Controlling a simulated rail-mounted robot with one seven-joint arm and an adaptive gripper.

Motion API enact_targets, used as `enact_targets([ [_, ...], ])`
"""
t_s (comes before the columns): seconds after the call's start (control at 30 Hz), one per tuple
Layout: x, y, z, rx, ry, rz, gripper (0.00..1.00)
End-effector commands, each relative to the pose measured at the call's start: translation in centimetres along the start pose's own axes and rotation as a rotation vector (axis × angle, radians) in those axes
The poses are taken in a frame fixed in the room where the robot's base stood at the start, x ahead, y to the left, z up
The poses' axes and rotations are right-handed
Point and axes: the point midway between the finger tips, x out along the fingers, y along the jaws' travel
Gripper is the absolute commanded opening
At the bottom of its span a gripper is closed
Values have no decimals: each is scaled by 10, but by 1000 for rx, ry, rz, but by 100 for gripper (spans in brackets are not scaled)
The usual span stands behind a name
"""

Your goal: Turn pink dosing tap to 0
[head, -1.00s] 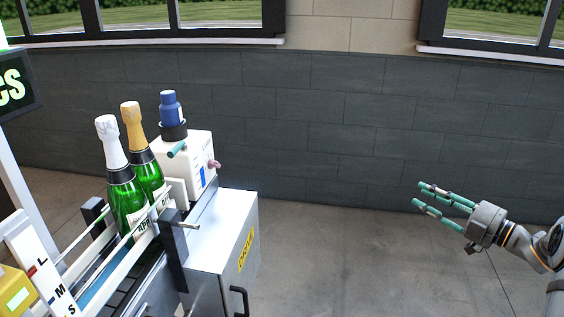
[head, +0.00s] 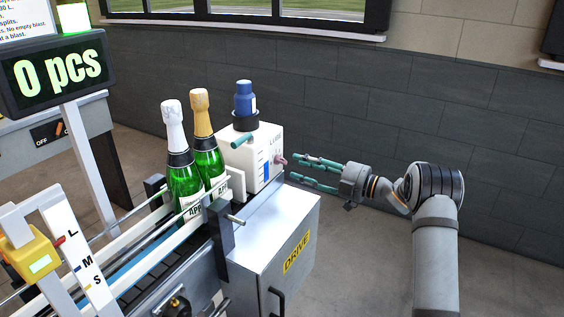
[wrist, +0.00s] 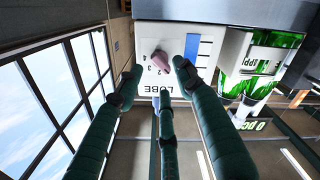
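The pink dosing tap (head: 281,160) sits on the right side of the white lube box (head: 262,150). In the wrist view the pink tap (wrist: 160,60) is a small knob on a dial with printed numbers, of which 2, 3 and 4 can be read. Where its pointer stands is hard to tell. My gripper (head: 293,167) has green fingers and is open just right of the tap. In the wrist view my gripper (wrist: 156,72) has its fingertips spread on either side of the knob, with nothing between them clearly touched.
Two green champagne bottles (head: 183,165) stand on the conveyor left of the box. A grey drive cabinet (head: 275,250) stands below. The floor to the right is free.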

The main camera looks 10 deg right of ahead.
Motion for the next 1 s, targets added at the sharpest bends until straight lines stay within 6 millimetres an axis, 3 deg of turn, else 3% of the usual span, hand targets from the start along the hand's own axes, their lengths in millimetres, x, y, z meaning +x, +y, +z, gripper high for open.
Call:
enact_targets([
  [0.2,35,0,-1,0,2,-1,38],
  [0.33,45,0,-1,0,1,-1,38],
  [0.67,48,0,0,0,1,0,38],
  [1.0,48,0,0,0,0,0,18],
])
